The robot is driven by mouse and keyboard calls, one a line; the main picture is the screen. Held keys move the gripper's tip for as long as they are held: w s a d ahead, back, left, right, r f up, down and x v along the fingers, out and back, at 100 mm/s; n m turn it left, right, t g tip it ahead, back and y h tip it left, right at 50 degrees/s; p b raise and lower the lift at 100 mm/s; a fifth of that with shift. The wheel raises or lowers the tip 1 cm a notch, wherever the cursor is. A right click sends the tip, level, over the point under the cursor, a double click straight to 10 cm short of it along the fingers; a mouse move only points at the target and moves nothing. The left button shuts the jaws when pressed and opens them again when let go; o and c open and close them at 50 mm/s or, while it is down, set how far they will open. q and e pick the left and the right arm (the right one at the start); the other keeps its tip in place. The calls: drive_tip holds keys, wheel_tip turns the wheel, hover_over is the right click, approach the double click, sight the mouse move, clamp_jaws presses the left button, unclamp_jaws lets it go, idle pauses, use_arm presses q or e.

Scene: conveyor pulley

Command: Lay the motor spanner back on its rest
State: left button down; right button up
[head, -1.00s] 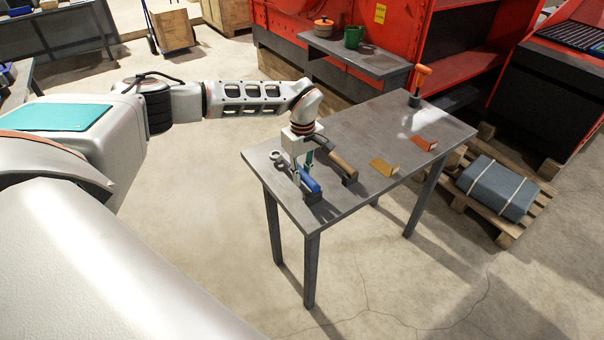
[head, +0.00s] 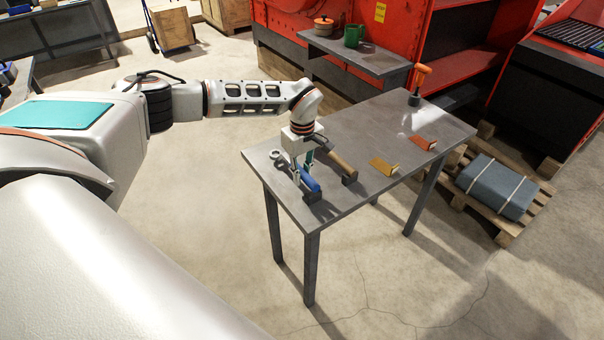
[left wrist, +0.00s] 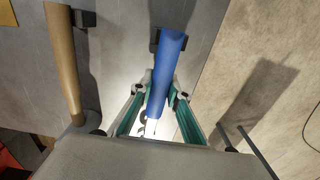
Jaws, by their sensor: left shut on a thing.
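The motor spanner, with its blue handle (head: 311,182), is at the near left end of the grey table (head: 262,176). A pale ring-shaped metal end (head: 277,157) shows to its left and seems to belong to it. My left gripper (head: 303,169) points down and is shut on the blue handle. In the left wrist view the handle (left wrist: 170,52) runs between the green-lined fingers of the gripper (left wrist: 161,93). A dark rest block (head: 313,196) is at the handle's near end; I cannot tell if they touch. My right gripper is out of view.
A tan-handled tool (head: 342,163) lies close to the right of my left gripper. A yellow bracket (head: 382,167) and an orange bracket (head: 421,143) sit farther along the table. An orange-handled tool (head: 422,76) stands at the far end.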

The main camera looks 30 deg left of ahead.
use_arm(q)
drive_tip(key=shift+f+b, duration=0.45)
drive_tip(key=shift+f, duration=0.55)
idle(0.3)
drive_tip(key=c, duration=1.9)
unclamp_jaws()
wheel_tip(320, 180, up, 3)
drive_tip(key=p, duration=0.3)
drive_tip(key=shift+r, duration=2.45)
